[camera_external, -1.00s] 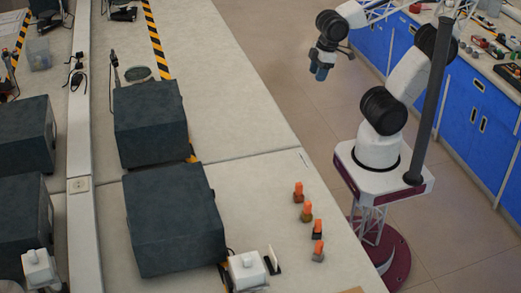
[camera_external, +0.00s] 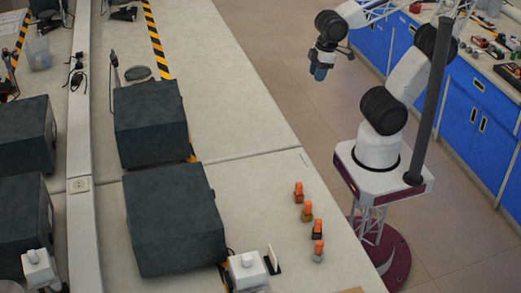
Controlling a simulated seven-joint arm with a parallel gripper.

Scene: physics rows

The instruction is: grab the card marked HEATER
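A small pale upright card (camera_external: 272,257) stands in a dark holder near the front of the table, beside a white device. Any marking on it is too small to read, so I cannot tell whether it says HEATER. My gripper (camera_external: 320,73) hangs at the upper right, pointing down over the floor beyond the table's right edge. It is well apart from the card. Its fingers are too small to show whether they are open or shut.
Several orange-topped pieces (camera_external: 306,211) stand in a row along the table's right side. Large dark boxes (camera_external: 175,219) fill the left part. A white device (camera_external: 246,270) stands left of the card. The pale tabletop (camera_external: 225,100) is clear towards the back.

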